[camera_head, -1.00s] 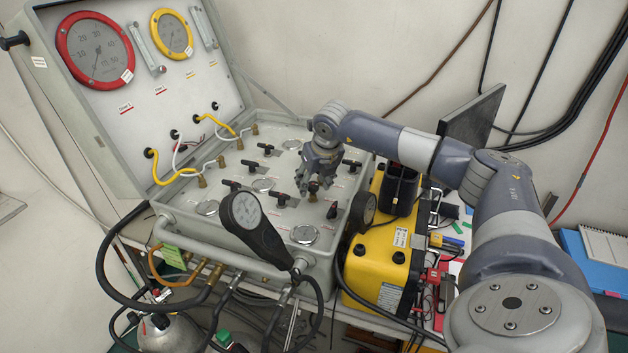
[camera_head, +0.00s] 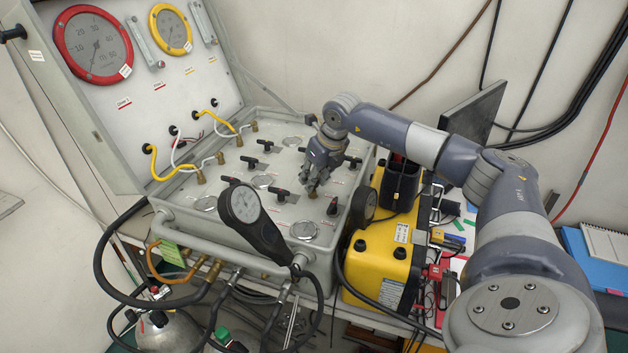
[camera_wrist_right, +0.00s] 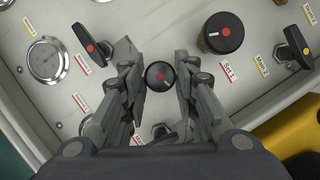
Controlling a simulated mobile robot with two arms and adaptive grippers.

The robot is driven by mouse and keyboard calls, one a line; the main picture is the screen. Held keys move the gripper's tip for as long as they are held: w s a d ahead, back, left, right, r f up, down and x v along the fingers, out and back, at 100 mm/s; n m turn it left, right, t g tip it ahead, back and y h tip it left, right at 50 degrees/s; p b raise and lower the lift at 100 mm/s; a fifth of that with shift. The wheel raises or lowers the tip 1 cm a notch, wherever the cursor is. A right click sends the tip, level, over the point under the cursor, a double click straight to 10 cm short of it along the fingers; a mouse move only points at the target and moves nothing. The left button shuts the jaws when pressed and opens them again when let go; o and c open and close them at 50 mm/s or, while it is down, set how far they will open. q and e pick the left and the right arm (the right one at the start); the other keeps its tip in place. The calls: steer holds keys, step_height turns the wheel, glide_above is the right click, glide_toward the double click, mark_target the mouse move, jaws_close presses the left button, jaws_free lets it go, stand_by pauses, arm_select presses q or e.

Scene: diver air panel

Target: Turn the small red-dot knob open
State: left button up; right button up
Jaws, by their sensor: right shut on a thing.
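The small red-dot knob (camera_wrist_right: 160,75) is round and black and sits on the grey panel (camera_wrist_right: 185,35). In the right wrist view it lies between the two fingers of my right gripper (camera_wrist_right: 158,72), which is shut on it. In the head view my right gripper (camera_head: 313,188) points down at the panel (camera_head: 255,208), and its fingers largely hide the knob. The red dot faces the wrist camera. My left gripper is not in view.
A larger black red-dot knob (camera_wrist_right: 222,33), labelled Set 1, is close by. A red-dot handle (camera_wrist_right: 90,43) and a yellow-dot handle (camera_wrist_right: 296,45) flank the spot.

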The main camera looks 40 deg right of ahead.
steer(key=n+y, duration=0.2)
steer(key=n, duration=0.3)
steer(key=shift+d+n+b, duration=0.15)
steer(key=shift+n+b, duration=0.15)
steer(key=n+y, duration=0.1)
steer(key=n, duration=0.1)
steer(key=n+g, duration=0.1)
steer(key=n, duration=0.2)
steer(key=shift+w+d+n+g+y, duration=0.15)
steer(key=shift+n+g+y, duration=0.15)
steer(key=shift+y, duration=0.1)
steer(key=o, duration=1)
steer(key=v, duration=1.2)
steer(key=shift+w, duration=0.1)
